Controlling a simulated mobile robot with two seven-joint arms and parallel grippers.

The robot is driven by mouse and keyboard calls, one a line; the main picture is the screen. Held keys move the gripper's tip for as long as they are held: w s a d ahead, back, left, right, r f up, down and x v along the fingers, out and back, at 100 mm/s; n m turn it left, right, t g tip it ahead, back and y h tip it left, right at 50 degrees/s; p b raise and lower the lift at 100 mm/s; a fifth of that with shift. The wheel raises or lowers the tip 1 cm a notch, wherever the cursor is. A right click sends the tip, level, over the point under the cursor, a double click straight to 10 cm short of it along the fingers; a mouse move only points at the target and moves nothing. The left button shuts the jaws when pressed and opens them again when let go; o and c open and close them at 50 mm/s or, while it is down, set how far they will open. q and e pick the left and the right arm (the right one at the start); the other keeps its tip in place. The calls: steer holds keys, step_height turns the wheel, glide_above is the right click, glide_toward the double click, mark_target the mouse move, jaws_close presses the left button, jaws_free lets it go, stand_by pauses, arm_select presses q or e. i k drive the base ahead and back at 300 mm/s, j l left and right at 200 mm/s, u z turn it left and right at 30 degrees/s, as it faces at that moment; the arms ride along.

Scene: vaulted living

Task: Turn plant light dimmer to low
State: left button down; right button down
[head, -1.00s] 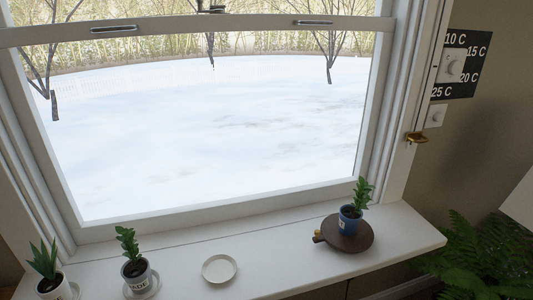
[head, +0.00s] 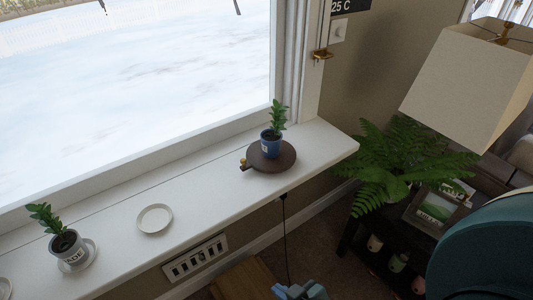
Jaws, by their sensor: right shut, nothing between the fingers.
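A pale panel (head: 195,258) with a row of several dark slots or switches is on the wall just below the window sill; its markings are too small to read. A small white plate with a knob (head: 338,31) is on the wall right of the window, under a black sign reading "25 C". I cannot tell which of these is the plant light dimmer. My left gripper is not in view.
The white sill (head: 205,190) bears a blue potted plant (head: 271,143) on a dark round stand (head: 283,158), an empty saucer (head: 155,218) and a grey potted plant (head: 67,246). A fern (head: 395,165) and a lampshade (head: 470,85) stand at the right. A cord (head: 286,235) hangs below the sill.

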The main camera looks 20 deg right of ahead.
mark_target(340, 32)
steer(key=z, duration=1.25)
steer(key=i+l+z, duration=0.55)
steer(key=i, duration=0.2)
steer(key=i+l+z, duration=0.25)
steer(key=i+j, duration=0.05)
steer(key=i, duration=0.05)
